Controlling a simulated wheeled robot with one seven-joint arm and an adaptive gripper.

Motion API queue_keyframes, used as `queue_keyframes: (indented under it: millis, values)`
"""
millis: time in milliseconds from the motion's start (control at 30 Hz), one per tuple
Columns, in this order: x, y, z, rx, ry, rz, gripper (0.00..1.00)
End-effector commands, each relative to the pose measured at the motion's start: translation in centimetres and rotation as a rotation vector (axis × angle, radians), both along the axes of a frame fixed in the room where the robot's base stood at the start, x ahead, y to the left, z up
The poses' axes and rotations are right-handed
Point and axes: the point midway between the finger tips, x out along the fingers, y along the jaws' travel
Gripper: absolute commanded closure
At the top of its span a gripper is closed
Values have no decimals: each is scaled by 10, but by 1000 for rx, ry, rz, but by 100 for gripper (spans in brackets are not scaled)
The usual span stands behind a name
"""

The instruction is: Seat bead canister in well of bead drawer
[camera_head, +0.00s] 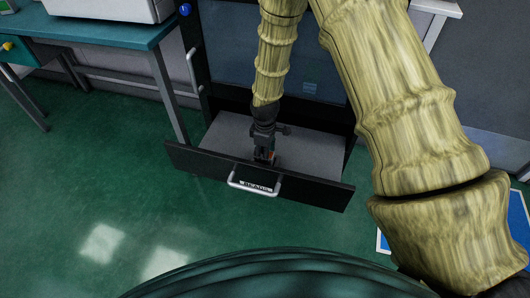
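The bead drawer (213,163) is pulled out low at the centre, with a dark front panel, a grey inner surface, a silver handle and a small printed label. My gripper (265,157) points down over the drawer, just behind its front panel. A small reddish patch (271,154) shows at the fingertips; it may be part of the bead canister, but it is too small to tell. The well is not visible; the gripper and front panel hide that part of the drawer. Whether the fingers are open or shut cannot be made out.
A dark cabinet frame (340,108) stands behind the drawer. A teal-topped table (95,30) with grey legs is at upper left. Green floor (80,180) is clear at left and in front. A blue-and-white floor panel (519,228) lies at right.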

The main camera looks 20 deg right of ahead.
Motion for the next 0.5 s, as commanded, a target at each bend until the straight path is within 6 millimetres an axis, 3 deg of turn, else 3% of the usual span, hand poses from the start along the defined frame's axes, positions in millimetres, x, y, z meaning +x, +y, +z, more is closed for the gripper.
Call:
queue_keyframes:
  millis: [267,500]
  values:
    - [0,0,4,0,0,-1,43]
    - [1,0,35,1,-3,0,43]
